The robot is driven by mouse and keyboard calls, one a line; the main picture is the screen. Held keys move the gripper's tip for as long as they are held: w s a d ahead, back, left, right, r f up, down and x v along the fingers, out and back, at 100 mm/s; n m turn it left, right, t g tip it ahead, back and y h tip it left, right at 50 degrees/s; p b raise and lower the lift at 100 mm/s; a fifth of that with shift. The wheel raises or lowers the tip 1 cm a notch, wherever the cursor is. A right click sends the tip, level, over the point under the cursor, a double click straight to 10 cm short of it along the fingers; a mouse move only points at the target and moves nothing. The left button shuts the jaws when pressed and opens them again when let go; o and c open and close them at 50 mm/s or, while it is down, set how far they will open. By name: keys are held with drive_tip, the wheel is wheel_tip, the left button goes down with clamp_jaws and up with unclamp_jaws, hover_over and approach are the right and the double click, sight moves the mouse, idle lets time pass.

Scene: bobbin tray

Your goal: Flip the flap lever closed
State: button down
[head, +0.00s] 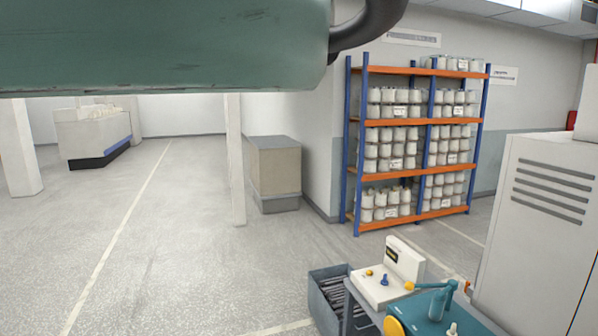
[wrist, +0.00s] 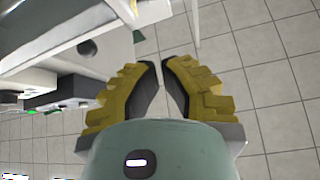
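At the lower right of the head view is a small bench unit with a white control box (head: 405,262) and a teal machine part (head: 432,306). A teal arm with an orange end (head: 410,287) and a small blue knob (head: 385,280) stand on it. I cannot tell which of these, if any, is the flap lever. In the wrist view my gripper (wrist: 163,66) has two yellow fingers with dark pads. The fingertips are apart, with tiled floor showing between them and nothing held. My gripper is not seen in the head view.
A dark bin (head: 328,296) stands left of the bench. A grey cabinet (head: 540,225) is at the right edge. A blue and orange rack (head: 412,122) with white bobbins stands behind, beside a beige box (head: 274,172).

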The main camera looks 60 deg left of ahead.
drive_tip(key=shift+w+f+p, duration=1.4)
drive_tip(key=shift+f+p, duration=0.1)
drive_tip(key=shift+p, duration=0.4)
wheel_tip(320, 180, down, 7)
drive_tip(key=w+t+h+b, duration=0.1)
drive_tip(key=b, duration=1.4)
drive_tip(key=shift+w+d, duration=0.25)
drive_tip(key=shift+d, duration=0.05)
drive_tip(key=shift+r, duration=0.15)
